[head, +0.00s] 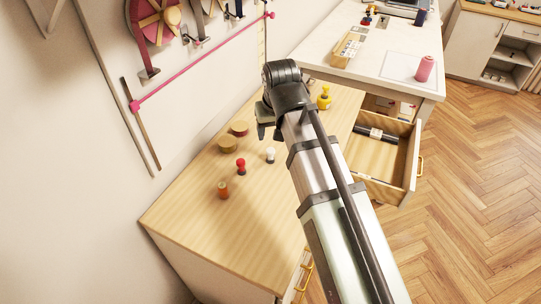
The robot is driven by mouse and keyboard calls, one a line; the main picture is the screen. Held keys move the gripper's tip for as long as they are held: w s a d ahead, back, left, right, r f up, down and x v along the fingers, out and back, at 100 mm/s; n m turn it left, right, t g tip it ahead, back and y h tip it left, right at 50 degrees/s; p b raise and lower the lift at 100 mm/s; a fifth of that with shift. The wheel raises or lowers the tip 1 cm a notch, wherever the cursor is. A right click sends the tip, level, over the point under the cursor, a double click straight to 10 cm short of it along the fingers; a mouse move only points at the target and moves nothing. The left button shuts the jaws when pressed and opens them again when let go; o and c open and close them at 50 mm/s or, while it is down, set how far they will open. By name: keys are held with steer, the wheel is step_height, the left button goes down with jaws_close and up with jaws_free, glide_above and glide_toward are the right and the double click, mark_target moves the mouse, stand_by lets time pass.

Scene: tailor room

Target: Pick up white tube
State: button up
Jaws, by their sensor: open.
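A small white object (270,155), which looks like the white tube, stands on the wooden counter (185,215) in the head view. My gripper (269,131) hangs above the counter, just above the white object in the picture. Its jaws are open and I see nothing between them. The fingers are small and partly hidden by the wrist, so the exact height over the counter is hard to tell. The gripper appears apart from the white object.
Left of the white object stand a red piece (241,166) and an orange-brown spool (222,190). Round brown discs (227,145) lie behind them. A yellow object (324,97) stands beyond my arm. A drawer (411,165) is open at right. The counter's front-left is clear.

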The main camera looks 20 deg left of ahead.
mark_target(271, 150)
steer(key=shift+x, duration=5.75)
steer(key=shift+c, duration=0.3)
jaws_close()
